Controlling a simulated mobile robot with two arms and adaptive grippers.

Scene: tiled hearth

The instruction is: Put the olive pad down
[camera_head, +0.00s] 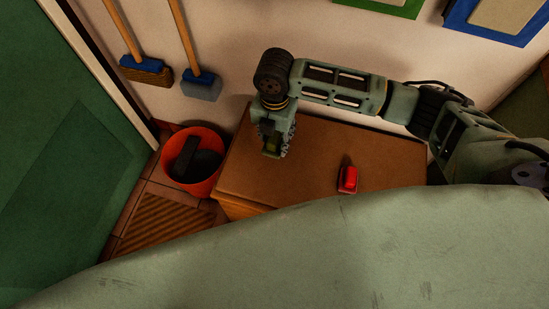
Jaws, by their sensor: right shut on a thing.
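My right gripper (275,150) points down over the left part of the brown wooden cabinet top (314,154). It is shut on the olive pad (271,144), of which only a small dark olive part shows between the fingers. The gripper hides most of the pad, and I cannot tell whether the pad touches the cabinet top. My left gripper is not in view.
A red object (348,179) sits on the cabinet top, right of my gripper. An orange-red bucket (192,160) with dark things inside stands on the floor to the left. Brushes (146,71) hang on the wall. Bare cabinet top lies between gripper and red object.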

